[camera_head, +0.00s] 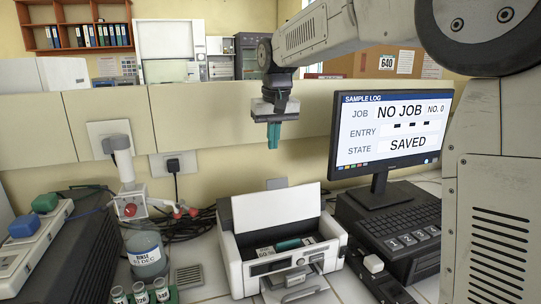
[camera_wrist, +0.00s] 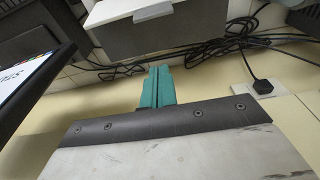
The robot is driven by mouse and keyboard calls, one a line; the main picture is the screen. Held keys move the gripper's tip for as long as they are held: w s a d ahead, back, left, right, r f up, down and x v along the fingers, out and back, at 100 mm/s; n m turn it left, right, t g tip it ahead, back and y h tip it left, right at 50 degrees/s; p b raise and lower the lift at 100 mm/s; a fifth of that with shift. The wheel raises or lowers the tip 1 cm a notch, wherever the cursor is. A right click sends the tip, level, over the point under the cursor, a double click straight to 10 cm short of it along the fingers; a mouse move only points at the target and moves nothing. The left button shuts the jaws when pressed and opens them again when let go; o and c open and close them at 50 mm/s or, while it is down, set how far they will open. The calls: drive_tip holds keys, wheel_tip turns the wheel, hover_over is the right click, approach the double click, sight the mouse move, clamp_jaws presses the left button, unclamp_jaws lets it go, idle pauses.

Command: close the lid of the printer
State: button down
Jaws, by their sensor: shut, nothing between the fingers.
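The white printer (camera_head: 240,265) stands on the counter in the lower middle of the head view. Its lid (camera_head: 276,208) is raised, nearly upright and leaning slightly back, and the dark inside with a teal part is exposed. In the wrist view part of the printer (camera_wrist: 140,32) shows at the top. My gripper (camera_head: 273,145) hangs in the air above and behind the lid, pointing down, apart from it. Its teal fingers are together and empty; they also show in the wrist view (camera_wrist: 158,85).
A monitor (camera_head: 390,130) and a black keyboard unit (camera_head: 400,220) stand right of the printer. A low wall with sockets (camera_head: 175,164) runs behind. Air above the printer is clear.

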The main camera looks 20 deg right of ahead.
wheel_tip(320, 180, down, 8)
drive_tip(key=s, duration=0.2)
drive_tip(key=shift+s+a, duration=0.3)
drive_tip(key=shift+s, duration=0.05)
